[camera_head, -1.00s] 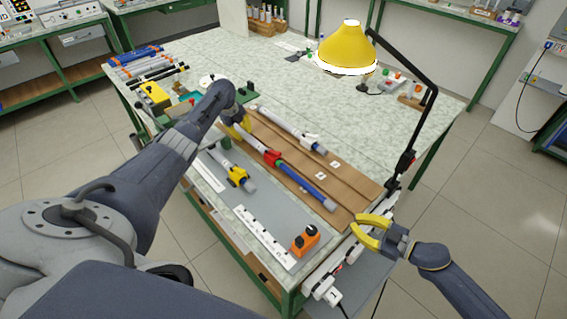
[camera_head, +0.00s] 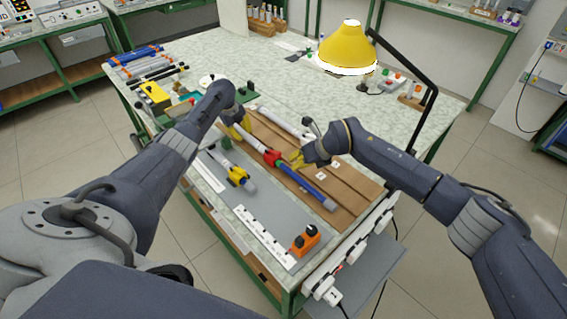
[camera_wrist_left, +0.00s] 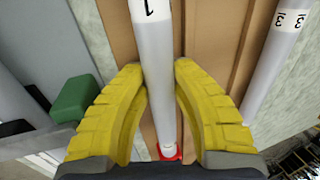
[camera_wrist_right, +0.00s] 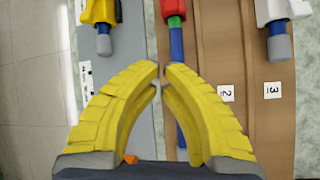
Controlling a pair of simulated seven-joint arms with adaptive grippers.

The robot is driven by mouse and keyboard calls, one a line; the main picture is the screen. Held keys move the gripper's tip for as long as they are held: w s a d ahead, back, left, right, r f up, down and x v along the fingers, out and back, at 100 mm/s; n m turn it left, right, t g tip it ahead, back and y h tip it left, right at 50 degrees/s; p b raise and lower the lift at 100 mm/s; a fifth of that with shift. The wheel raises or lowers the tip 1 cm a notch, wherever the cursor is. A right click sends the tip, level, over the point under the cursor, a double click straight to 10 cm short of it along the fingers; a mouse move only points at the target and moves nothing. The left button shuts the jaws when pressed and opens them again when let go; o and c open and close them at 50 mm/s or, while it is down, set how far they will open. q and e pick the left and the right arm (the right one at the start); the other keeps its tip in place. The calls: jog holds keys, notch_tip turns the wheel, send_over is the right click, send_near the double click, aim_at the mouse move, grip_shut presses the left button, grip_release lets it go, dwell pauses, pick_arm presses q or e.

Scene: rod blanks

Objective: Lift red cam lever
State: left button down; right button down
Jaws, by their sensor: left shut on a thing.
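The red cam lever (camera_head: 272,157) sits on the middle of a rod lying on the brown board, between its grey tube (camera_head: 246,133) and its blue section (camera_head: 305,186). In the right wrist view the lever (camera_wrist_right: 173,10) is at the top edge, ahead of the fingertips. My left gripper (camera_wrist_left: 160,75) is shut on the grey tube, up the rod from the lever; a red part (camera_wrist_left: 169,153) shows low between its fingers. My right gripper (camera_wrist_right: 161,70) has a narrow gap between its fingertips and is empty, above the blue section and just short of the lever.
A rod with a yellow clamp (camera_head: 238,175) lies on the grey mat to the left; one with a white clamp (camera_head: 308,138) lies to the right. An orange block (camera_head: 305,240) stands near the front edge. The yellow lamp (camera_head: 346,48) hangs behind my right arm.

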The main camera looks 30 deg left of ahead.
aim_at(281, 165)
jog(key=w+a+n, duration=0.1)
jog(key=a+r+n+t+h, duration=0.1)
jog(key=n, duration=0.1)
jog(key=shift+w+a+r, duration=0.1)
jog(key=shift+w+r, duration=0.2)
jog(key=shift+w, duration=0.05)
jog(key=shift+f, duration=0.1)
jog(key=shift+x, duration=4.85)
jog(key=shift+w+f, duration=0.1)
jog(key=shift+r, duration=0.65)
jog(key=shift+w+a+r, duration=0.1)
jog(key=shift+a+r, duration=0.1)
jog(key=shift+r, duration=0.4)
jog(key=shift+w+a+r, duration=0.1)
jog(key=shift+a+r, duration=0.15)
jog(key=shift+r, duration=0.35)
jog(key=shift+s+r, duration=0.1)
jog(key=shift+r, duration=0.05)
jog(key=shift+r, duration=0.6)
